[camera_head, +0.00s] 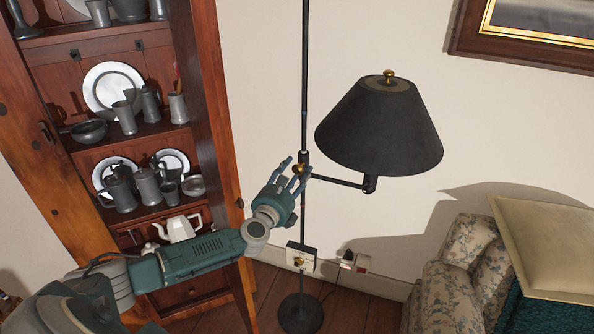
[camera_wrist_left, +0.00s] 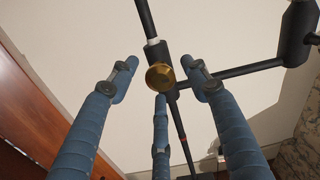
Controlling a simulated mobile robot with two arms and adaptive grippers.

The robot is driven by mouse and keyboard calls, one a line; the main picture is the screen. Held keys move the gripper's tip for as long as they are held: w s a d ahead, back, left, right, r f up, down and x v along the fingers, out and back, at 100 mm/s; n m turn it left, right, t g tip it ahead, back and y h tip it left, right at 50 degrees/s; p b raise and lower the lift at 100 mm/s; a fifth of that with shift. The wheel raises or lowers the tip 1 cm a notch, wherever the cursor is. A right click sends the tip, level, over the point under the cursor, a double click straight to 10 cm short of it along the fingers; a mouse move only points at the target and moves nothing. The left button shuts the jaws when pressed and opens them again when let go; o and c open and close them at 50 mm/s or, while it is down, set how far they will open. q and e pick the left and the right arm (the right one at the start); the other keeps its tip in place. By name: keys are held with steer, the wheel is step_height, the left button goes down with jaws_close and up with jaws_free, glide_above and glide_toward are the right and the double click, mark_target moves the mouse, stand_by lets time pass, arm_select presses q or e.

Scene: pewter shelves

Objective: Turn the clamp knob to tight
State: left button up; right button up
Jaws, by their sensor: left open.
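The clamp knob (camera_head: 299,169) is a small brass knob on the black lamp pole, where the lamp's side arm joins it. In the left wrist view the knob (camera_wrist_left: 160,76) is round and gold, in front of the clamp. My left gripper (camera_head: 295,166) reaches up to the knob from below left. In the left wrist view its blue fingers (camera_wrist_left: 162,82) are spread open, two at the sides and one below the knob. None is clearly touching it. My right gripper is not in view.
The black lampshade (camera_head: 380,128) hangs right of the pole on the side arm (camera_head: 338,180). The round lamp base (camera_head: 301,313) stands on the wood floor. A wooden cabinet (camera_head: 215,120) with pewter is left. A floral armchair (camera_head: 460,275) is lower right.

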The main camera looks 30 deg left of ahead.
arm_select(q)
steer(key=shift+w+a, duration=0.1)
steer(key=shift+w, duration=0.45)
steer(key=shift+s, duration=0.1)
steer(key=c, duration=1.2)
steer(key=shift+o, duration=0.2)
